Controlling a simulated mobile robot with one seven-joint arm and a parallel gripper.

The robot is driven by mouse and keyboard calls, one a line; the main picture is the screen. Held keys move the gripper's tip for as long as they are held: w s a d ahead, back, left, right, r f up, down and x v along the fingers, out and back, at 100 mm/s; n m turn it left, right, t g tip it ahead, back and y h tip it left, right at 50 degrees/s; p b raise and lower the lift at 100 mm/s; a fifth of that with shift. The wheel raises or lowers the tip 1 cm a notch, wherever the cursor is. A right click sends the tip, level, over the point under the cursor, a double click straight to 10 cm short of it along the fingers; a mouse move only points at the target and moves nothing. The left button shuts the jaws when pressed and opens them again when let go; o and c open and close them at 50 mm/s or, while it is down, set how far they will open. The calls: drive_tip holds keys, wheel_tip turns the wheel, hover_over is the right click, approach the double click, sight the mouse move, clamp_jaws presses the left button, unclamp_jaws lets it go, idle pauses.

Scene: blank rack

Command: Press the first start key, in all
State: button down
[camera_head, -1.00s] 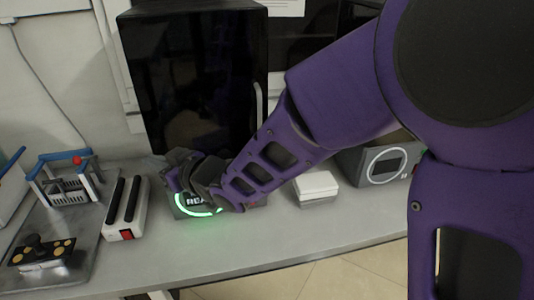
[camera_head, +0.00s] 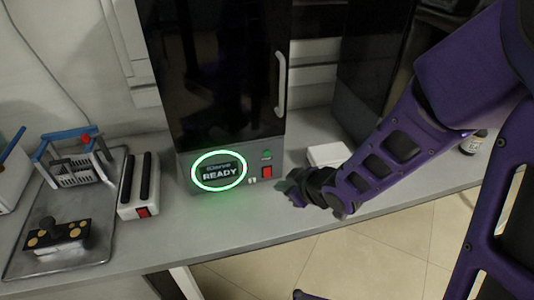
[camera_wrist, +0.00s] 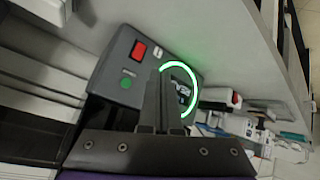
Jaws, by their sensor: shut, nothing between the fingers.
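A tall black cabinet (camera_head: 215,65) has a grey front panel (camera_head: 200,160). On the panel a display reads READY inside a lit green ring (camera_head: 219,184); the ring shows in the wrist view (camera_wrist: 194,97), partly behind my fingers. A small round green key (camera_head: 266,154) sits right of the ring, above a red switch (camera_head: 267,172). The wrist view also shows the green key (camera_wrist: 126,83) and the red switch (camera_wrist: 139,50). My gripper (camera_head: 284,188) is shut and empty, just right of and in front of the panel, apart from the green key.
A white box (camera_head: 328,154) stands right of the cabinet, before a second dark cabinet (camera_head: 375,60) whose lower front is hidden by my arm. The bench front is clear.

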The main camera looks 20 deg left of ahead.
drive_tip(key=w+a, duration=0.4)
drive_tip(key=w, duration=0.3)
drive_tip(key=shift+w+a+p, duration=0.25)
drive_tip(key=shift+a+p, duration=0.15)
drive_tip(key=shift+p, duration=0.05)
drive_tip(key=shift+w, duration=0.1)
idle(1.9)
drive_tip(key=shift+w+a, duration=0.2)
drive_tip(key=shift+w, duration=0.1)
drive_tip(key=shift+w+a, duration=0.2)
drive_tip(key=shift+w, duration=0.1)
idle(0.7)
drive_tip(key=shift+s+d, duration=0.45)
drive_tip(key=shift+s, duration=0.25)
drive_tip(key=shift+s, duration=0.1)
drive_tip(key=shift+s+d+b, duration=0.1)
drive_tip(key=shift+s+d, duration=0.35)
drive_tip(key=shift+s, duration=0.25)
drive_tip(key=shift+s+d+b, duration=0.1)
drive_tip(key=shift+s+d, duration=0.3)
drive_tip(key=shift+s, duration=0.25)
drive_tip(key=shift+s+d+b, duration=0.1)
drive_tip(key=shift+s+d, duration=0.35)
drive_tip(key=shift+s, duration=0.25)
